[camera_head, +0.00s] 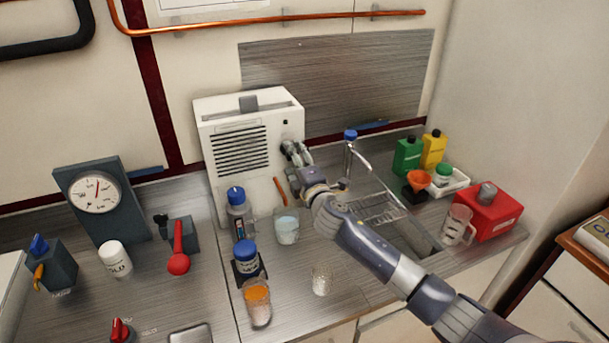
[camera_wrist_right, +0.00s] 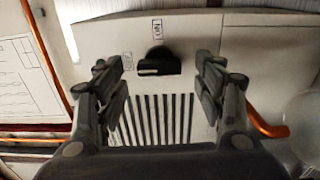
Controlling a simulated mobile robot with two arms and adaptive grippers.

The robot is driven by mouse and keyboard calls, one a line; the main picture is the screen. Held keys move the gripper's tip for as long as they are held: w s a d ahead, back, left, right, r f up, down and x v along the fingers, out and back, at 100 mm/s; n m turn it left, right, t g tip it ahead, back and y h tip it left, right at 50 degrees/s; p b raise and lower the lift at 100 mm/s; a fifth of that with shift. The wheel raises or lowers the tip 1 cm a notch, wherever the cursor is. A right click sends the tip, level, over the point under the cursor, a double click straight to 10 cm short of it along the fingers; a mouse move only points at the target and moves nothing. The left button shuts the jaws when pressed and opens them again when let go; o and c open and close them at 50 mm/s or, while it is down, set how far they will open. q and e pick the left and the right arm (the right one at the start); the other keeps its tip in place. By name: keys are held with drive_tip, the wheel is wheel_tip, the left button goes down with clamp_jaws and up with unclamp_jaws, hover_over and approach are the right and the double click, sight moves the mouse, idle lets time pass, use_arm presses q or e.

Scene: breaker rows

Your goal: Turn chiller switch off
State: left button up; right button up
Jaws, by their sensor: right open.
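The chiller (camera_head: 242,150) is a white box with a dark slotted grille, standing at the back of the steel counter. In the right wrist view its front panel (camera_wrist_right: 195,30) fills the middle. A black rotary switch (camera_wrist_right: 158,62) sits on the panel, with two small printed labels near it. My right gripper (camera_head: 291,150) is at the right side of the chiller's front. Its fingers are open, one on each side of the switch in the wrist view; contact cannot be told. In the head view the gripper hides the switch. My left gripper is not in view.
A copper tube (camera_head: 281,191) comes out low on the chiller. Below my right arm stand a beaker (camera_head: 287,228) and a glass (camera_head: 321,280). A blue-capped bottle (camera_head: 239,213) stands before the chiller. The sink tap (camera_head: 370,165) and a red box (camera_head: 491,213) are to the right.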

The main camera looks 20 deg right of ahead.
drive_tip(key=s, duration=1)
drive_tip(key=shift+d, duration=0.2)
